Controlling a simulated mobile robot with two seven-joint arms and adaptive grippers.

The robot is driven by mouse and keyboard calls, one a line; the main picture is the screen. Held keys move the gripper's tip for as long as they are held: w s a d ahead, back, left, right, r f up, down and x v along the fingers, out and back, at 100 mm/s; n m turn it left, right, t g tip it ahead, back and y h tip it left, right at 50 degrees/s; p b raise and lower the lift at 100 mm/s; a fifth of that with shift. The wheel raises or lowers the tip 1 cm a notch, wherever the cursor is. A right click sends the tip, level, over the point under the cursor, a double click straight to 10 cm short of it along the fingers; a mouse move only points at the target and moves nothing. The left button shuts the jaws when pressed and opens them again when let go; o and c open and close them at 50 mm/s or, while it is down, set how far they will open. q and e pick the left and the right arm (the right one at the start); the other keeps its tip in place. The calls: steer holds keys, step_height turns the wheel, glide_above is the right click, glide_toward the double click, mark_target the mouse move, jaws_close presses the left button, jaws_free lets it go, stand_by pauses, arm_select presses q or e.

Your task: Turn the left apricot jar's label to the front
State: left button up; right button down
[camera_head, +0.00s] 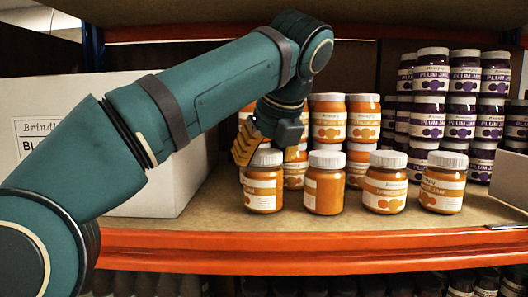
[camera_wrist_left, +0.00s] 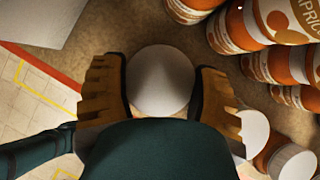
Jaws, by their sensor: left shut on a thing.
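The left apricot jar (camera_head: 263,190) stands upright at the left end of the front row on the shelf. It is orange with a white lid and a cream label band, and part of the lettering faces the front. My left gripper (camera_head: 246,142) comes down on it from above and behind. In the left wrist view, the jar's pale lid (camera_wrist_left: 160,80) sits between the two yellow fingers of my left gripper (camera_wrist_left: 162,92), which is shut on it. The fingers hide the jar's sides there. My right gripper is in neither view.
More apricot jars (camera_head: 325,190) stand close to the right in the front row, with stacked ones (camera_head: 363,118) behind. Plum jars (camera_head: 462,90) are stacked at the right. A large white box (camera_head: 165,190) stands at the left. The orange shelf edge (camera_head: 300,250) runs along the front.

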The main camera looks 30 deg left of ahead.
arm_select(q)
steer(key=shift+s+a+r, duration=0.1)
steer(key=shift+f, duration=0.3)
stand_by(0.5)
steer(key=o, duration=1.3)
steer(key=shift+o, duration=0.2)
steer(key=v, duration=0.5)
steer(key=shift+d+r, duration=0.25)
steer(key=shift+d, duration=0.05)
steer(key=shift+v, duration=0.9)
steer(key=shift+o, duration=0.3)
